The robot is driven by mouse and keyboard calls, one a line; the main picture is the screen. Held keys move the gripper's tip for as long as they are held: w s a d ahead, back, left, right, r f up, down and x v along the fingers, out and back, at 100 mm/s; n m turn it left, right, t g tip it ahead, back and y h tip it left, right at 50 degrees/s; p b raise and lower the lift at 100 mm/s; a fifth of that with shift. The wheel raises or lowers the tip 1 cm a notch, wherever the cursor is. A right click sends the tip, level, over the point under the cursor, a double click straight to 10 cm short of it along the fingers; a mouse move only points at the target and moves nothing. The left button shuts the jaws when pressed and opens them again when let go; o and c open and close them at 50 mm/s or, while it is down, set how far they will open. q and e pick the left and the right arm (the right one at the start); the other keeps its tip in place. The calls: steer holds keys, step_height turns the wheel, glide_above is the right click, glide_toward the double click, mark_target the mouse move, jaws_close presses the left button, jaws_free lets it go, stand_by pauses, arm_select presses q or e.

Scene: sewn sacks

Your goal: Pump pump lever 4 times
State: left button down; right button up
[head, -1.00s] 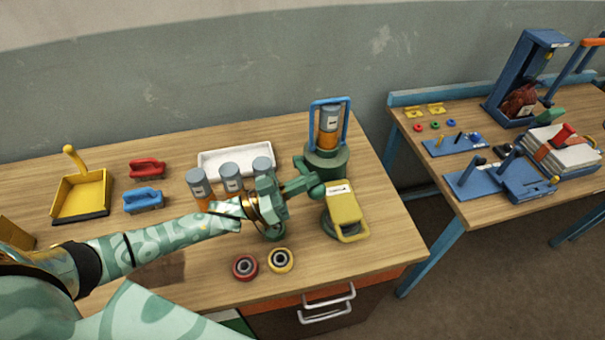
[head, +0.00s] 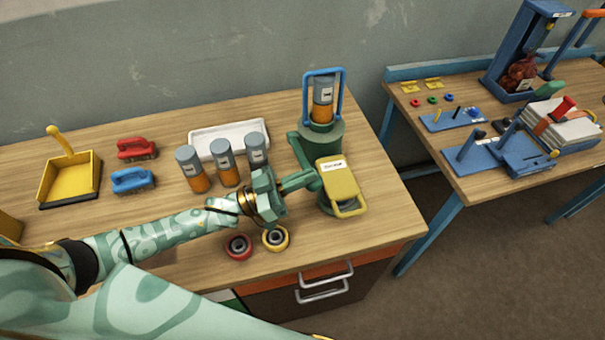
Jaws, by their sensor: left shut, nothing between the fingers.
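The pump is a green body (head: 322,136) with a blue frame (head: 341,97) around a grey-and-orange canister (head: 322,93). In front of it, a yellow block (head: 338,179) with a white label and a looped handle sits on a green base (head: 325,204). I cannot tell for certain which part is the pump lever. My left gripper (head: 304,181) is shut and empty. It reaches in from the left, its tips close to the left side of the yellow block; contact is unclear. My right gripper is not in view.
Several canisters (head: 190,170) stand by a white tray (head: 216,143). A red ring (head: 238,246) and a yellow ring (head: 275,239) lie near the front edge. A second table (head: 480,180) stands right.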

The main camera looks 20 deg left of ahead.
arm_select(q)
steer(key=shift+r, duration=0.1)
step_height(320, 180, up, 4)
steer(key=p, duration=0.3)
steer(key=shift+w+r+p, duration=0.1)
steer(key=shift+w+p, duration=0.05)
steer(key=shift+p, duration=0.25)
steer(key=b+v, duration=0.2)
steer(key=v, duration=0.8)
